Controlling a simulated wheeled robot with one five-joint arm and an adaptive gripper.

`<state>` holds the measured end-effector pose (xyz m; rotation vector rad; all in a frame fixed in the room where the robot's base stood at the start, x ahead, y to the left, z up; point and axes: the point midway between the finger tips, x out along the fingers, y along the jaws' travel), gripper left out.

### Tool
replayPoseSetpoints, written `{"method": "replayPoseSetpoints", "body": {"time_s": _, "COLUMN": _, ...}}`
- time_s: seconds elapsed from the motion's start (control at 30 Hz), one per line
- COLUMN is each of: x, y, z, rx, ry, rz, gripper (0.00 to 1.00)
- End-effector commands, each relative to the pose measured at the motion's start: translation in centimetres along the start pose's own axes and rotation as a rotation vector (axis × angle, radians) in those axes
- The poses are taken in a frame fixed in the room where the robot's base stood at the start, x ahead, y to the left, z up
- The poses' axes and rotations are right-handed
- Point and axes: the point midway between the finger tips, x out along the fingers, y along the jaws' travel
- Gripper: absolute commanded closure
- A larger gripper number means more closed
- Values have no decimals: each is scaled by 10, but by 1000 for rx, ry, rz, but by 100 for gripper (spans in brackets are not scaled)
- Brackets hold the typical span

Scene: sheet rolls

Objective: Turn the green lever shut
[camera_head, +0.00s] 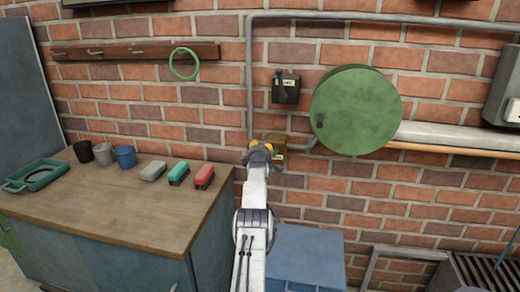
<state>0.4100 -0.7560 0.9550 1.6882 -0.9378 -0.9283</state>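I cannot clearly make out a green lever. A large round green cover (356,108) with a small dark knob at its left edge is on the brick wall. A small brownish-yellow box (279,146) is on the wall below, partly hidden behind my gripper (260,147). My gripper is at the end of my raised white arm, overlapping that box in the picture. Its fingers are too small and hidden to tell whether they are open or touching anything.
A wooden-topped workbench (120,206) at left bears a green tray (36,176), several cups and three small blocks. A green ring (184,64) hangs on a wooden rack (135,51). A grey pipe (249,80) runs along the wall.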

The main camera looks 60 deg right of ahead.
Motion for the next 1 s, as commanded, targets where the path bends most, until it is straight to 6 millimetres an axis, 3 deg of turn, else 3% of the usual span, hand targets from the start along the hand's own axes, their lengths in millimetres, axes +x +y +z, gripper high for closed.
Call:
{"method": "replayPoseSetpoints", "body": {"time_s": 0.2, "x": 0, "y": 0, "z": -1, "rx": 1, "ry": 1, "rz": 1, "gripper": 48}}
{"method": "replayPoseSetpoints", "body": {"time_s": 1.0, "x": -12, "y": 1, "z": -2, "rx": 1, "ry": 2, "rz": 0, "gripper": 48}}
